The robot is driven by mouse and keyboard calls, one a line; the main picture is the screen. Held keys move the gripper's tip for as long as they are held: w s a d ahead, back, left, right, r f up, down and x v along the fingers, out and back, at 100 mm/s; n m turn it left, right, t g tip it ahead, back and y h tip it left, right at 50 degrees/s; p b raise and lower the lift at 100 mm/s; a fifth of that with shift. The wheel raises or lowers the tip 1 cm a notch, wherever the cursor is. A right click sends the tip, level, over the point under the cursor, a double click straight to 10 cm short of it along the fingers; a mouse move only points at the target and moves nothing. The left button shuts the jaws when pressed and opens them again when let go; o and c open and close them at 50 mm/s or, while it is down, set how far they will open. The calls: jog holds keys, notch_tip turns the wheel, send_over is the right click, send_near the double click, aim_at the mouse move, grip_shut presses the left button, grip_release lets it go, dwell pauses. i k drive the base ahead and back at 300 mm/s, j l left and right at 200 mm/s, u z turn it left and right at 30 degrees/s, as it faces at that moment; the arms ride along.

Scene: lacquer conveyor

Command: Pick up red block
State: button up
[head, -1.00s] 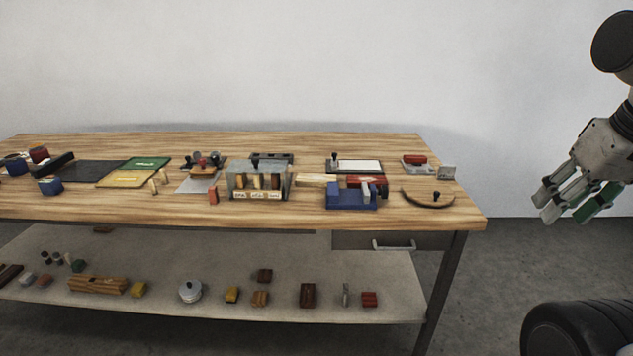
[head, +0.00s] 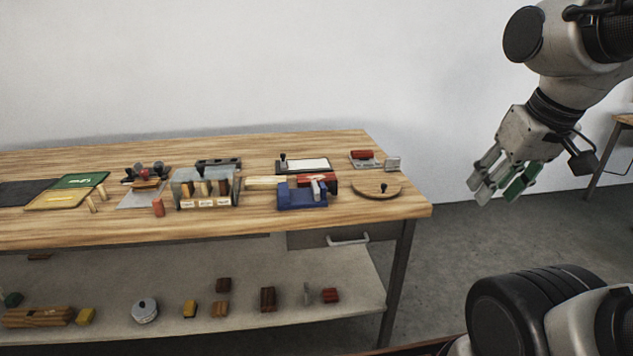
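Several red things show in the head view. A small red block (head: 330,296) lies on the lower shelf at the right. Another red block (head: 361,154) sits on a small grey device at the back right of the tabletop. An orange-red upright block (head: 158,207) stands near the table's front edge. I cannot tell which one the task names. My gripper (head: 501,184) hangs in the air right of the table, pointing down and left, apart from all of these. Its fingers look spread with a gap between them. A green part shows at the right finger.
The wooden table (head: 250,228) carries a blue holder (head: 300,198), a round wooden board (head: 372,190) and a clear box of blocks. The lower shelf (head: 258,327) holds several blocks and a round tin (head: 145,311). A drawer handle (head: 348,241) juts out. Floor is clear right of the table.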

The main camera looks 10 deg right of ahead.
aim_at(303, 180)
jog(key=i+j, duration=0.45)
jog(key=i, duration=0.15)
jog(key=i+j, duration=0.5)
jog(key=i, duration=0.1)
